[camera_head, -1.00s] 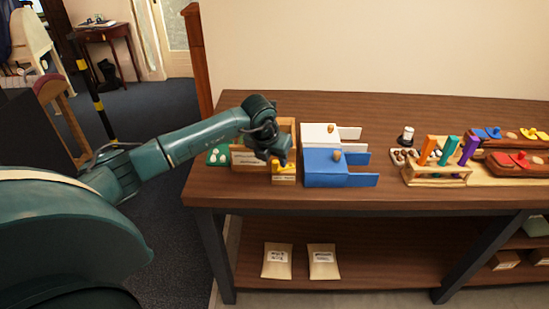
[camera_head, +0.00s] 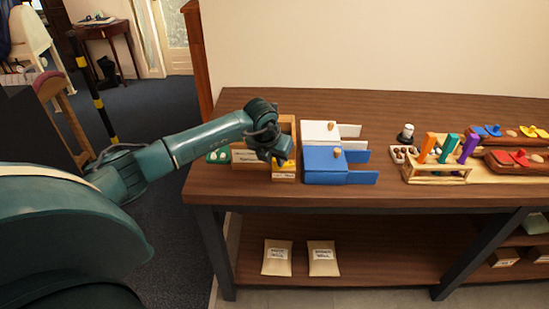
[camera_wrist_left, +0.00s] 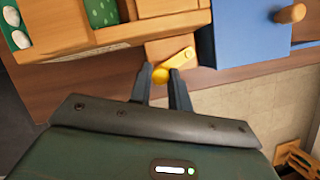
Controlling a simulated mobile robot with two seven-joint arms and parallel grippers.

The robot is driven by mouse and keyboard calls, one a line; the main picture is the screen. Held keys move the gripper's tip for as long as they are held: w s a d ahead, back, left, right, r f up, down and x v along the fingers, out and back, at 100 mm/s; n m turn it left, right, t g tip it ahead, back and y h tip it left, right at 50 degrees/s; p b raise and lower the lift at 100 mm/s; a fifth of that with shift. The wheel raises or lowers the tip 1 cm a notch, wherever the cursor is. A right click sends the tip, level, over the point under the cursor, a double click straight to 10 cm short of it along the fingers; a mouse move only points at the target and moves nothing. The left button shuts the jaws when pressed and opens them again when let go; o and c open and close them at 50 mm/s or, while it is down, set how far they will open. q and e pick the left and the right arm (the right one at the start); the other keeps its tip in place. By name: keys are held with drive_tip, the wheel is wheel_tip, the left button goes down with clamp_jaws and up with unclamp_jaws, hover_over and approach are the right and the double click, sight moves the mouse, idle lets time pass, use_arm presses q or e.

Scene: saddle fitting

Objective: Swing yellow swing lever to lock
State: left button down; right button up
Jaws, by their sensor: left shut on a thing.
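The yellow swing lever (camera_head: 284,166) sits on a small wooden block (camera_head: 284,176) at the front left of the bench. In the left wrist view the lever (camera_wrist_left: 181,57) slants up to the right from a rounded yellow end. My left gripper (camera_head: 281,160) is over the lever from above. In the left wrist view its two dark fingers (camera_wrist_left: 160,75) are closed around the rounded yellow end. The gripper covers part of the lever in the head view. My right gripper is in neither view.
A blue box (camera_head: 325,165) with a wooden knob stands right beside the block, and a white box (camera_head: 320,133) is behind it. A wooden tray (camera_head: 245,157) is to the left. A rack with coloured pegs (camera_head: 437,173) stands further right. Bare bench lies between.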

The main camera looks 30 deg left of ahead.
use_arm(q)
drive_tip(key=shift+w+a+f+m+b, duration=0.15)
drive_tip(key=shift+a+f+m+b, duration=0.2)
drive_tip(key=shift+b, duration=0.4)
drive_tip(key=shift+w+r+m+h+b, duration=0.15)
drive_tip(key=shift+m+h+b, duration=0.15)
drive_tip(key=shift+m+b, duration=0.2)
drive_tip(key=shift+w+a+m+b, duration=0.15)
drive_tip(key=shift+a+m+b, duration=0.05)
drive_tip(key=shift+m+b, duration=0.25)
drive_tip(key=shift+w+a+r+m+h+b, duration=0.1)
drive_tip(key=shift+w+a+m+h+b, duration=0.1)
drive_tip(key=shift+m+h+b, duration=0.4)
drive_tip(key=shift+r+m, duration=0.15)
drive_tip(key=shift+m, duration=0.15)
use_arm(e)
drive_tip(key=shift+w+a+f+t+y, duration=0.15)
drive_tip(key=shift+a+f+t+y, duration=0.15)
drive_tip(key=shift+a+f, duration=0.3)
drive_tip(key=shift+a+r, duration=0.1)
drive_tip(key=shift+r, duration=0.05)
use_arm(q)
drive_tip(key=c, duration=1.3)
unclamp_jaws()
drive_tip(key=shift+c, duration=0.2)
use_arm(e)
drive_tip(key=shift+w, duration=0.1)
